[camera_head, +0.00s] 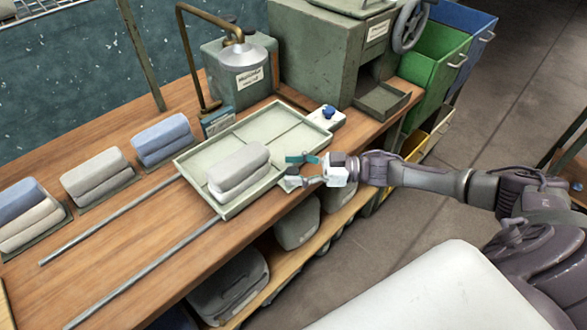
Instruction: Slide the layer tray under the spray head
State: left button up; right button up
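The layer tray (204,157) is a shallow, pale green tray with a raised rim and a divided floor. It sits on the wooden bench at the far end of two metal rails. A folded grey cloth bundle (239,170) lies in its near part. The brass spray head (237,36) hangs from a bent pipe and shows behind the tray, in front of a grey-green tank. My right gripper (288,170) is at the tray's right rim, fingers apart and pointing left. Whether they touch the rim I cannot tell. My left gripper is out of view.
Folded cloth bundles (97,175) stand left of the rails (150,270). A white box with a blue knob (328,111) is at the tray's far right corner. A green machine with a handwheel (409,26) stands behind. Grey bundles fill the shelf below.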

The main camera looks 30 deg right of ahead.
jog(key=shift+s+d, duration=0.1)
jog(key=shift+s, duration=0.05)
jog(key=v, duration=1.1)
jog(key=shift+d, duration=0.35)
jog(key=shift+s, duration=0.1)
